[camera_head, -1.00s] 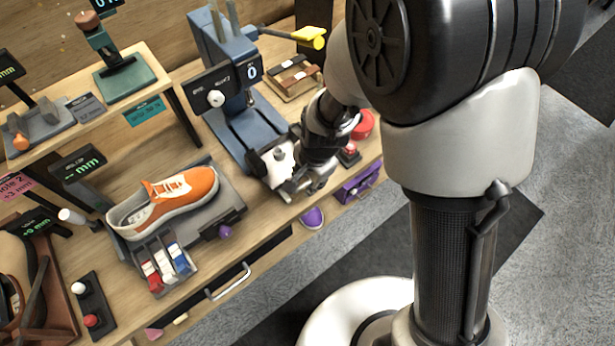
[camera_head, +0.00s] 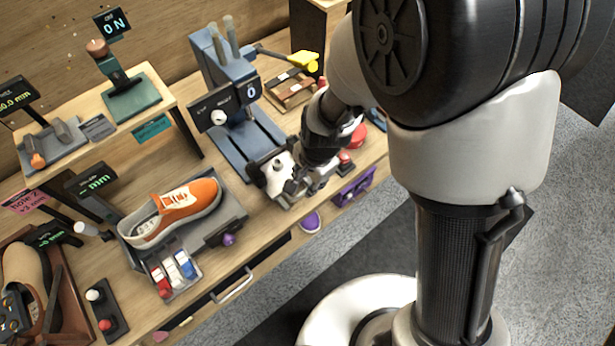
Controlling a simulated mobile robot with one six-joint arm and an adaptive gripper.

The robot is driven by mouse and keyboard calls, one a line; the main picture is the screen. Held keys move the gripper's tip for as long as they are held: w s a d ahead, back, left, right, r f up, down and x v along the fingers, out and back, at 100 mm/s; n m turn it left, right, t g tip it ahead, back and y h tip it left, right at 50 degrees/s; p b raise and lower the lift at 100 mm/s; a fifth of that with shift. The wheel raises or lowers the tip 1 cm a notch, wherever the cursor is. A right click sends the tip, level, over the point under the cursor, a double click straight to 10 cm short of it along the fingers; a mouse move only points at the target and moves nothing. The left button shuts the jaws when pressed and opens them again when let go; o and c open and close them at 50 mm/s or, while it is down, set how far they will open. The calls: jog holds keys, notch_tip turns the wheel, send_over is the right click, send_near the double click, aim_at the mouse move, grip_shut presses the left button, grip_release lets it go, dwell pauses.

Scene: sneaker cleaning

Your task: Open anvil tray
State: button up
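A blue press (camera_head: 215,60) stands at the back middle of the bench, with a black display panel and a blue base reaching toward the front edge. At the front end of this base is a pale tray-like part (camera_head: 280,165), which I take to be the anvil tray. My gripper (camera_head: 291,182) is at this front end, on its right side, very close to it or touching it. The fingers are dark, small and overlap the tray part, so I cannot tell whether they grip it. How far out the tray sits is unclear.
An orange sneaker (camera_head: 180,208) rests on a grey stand left of the press, with red, white and blue levers (camera_head: 176,272) before it. A purple drawer (camera_head: 354,187) and a red button (camera_head: 345,157) are right of my gripper. A wooden shelf (camera_head: 168,100) stands behind left.

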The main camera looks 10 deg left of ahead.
notch_tip(320, 180, up, 9)
jog(key=s+d+p, duration=0.1)
jog(key=p, duration=0.6)
jog(key=shift+d+p, duration=0.15)
jog(key=shift+p, duration=0.15)
jog(key=shift+r, duration=0.1)
dwell(0.4)
notch_tip(320, 180, up, 12)
jog(key=s+d, duration=0.1)
jog(key=shift+s+d, duration=0.2)
jog(key=shift+d, duration=0.1)
jog(key=s+d+n+t+b, duration=0.1)
jog(key=s+d+n+b, duration=0.3)
jog(key=d, duration=0.5)
jog(key=s+d+r+n+t+h+b, duration=0.1)
jog(key=s+d+n+t+b, duration=0.1)
jog(key=s+d+b, duration=0.4)
jog(key=d+n, duration=0.1)
jog(key=d, duration=0.2)
jog(key=shift+s+n+h+b, duration=0.25)
jog(key=shift+n+h+b, duration=0.05)
jog(key=shift+n+b, duration=0.1)
